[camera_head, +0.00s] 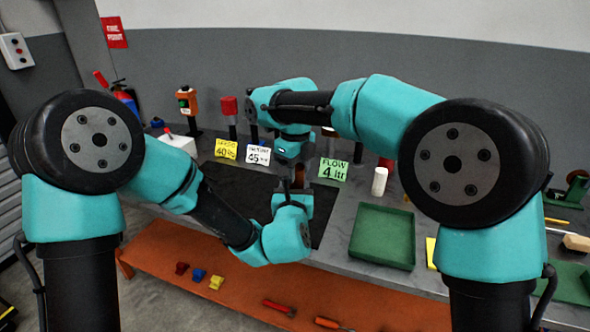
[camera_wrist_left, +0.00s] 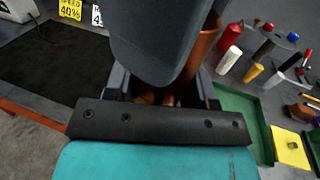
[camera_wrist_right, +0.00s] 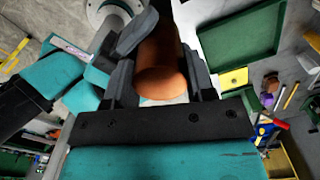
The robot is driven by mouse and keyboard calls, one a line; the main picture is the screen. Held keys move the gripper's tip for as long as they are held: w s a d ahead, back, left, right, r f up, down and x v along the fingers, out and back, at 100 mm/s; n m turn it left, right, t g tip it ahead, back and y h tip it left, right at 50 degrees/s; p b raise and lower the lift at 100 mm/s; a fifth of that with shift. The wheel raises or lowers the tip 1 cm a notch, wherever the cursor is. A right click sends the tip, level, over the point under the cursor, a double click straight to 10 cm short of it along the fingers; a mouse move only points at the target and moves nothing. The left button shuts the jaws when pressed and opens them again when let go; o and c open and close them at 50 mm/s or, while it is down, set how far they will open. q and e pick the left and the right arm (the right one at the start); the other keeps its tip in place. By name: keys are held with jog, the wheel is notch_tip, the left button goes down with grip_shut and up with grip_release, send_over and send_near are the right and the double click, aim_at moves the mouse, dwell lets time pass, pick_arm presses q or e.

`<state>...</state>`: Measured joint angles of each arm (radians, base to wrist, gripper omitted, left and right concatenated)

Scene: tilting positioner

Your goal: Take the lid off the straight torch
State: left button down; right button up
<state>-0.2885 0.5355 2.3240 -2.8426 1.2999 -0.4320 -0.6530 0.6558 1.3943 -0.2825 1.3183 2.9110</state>
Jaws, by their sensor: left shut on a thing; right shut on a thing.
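The torch (camera_head: 299,177) shows only as a short copper-brown piece between my two grippers, above the dark mat. My right gripper (camera_head: 293,160) is shut on it from above. In the right wrist view the copper cylinder (camera_wrist_right: 160,75) lies between its fingers, with a round end towards the camera. My left gripper (camera_head: 296,193) is shut on it from below. In the left wrist view copper-brown parts (camera_wrist_left: 205,45) show between and beside its fingers, largely covered by a dark grey block. The seam between lid and body is hidden; I cannot tell which gripper holds the lid.
A black mat (camera_head: 228,196) covers the bench behind the grippers. A yellow sign (camera_head: 226,149), a white sign (camera_head: 258,155) and a green sign (camera_head: 333,169) stand behind. A white cylinder (camera_head: 379,181) and an empty green tray (camera_head: 383,237) are to the right. An orange shelf (camera_head: 250,277) runs below.

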jog(key=n, duration=0.4)
jog(key=shift+n, duration=0.4)
dwell(0.8)
jog(key=o, duration=1)
jog(key=shift+r, duration=0.1)
jog(key=shift+r, duration=2.2)
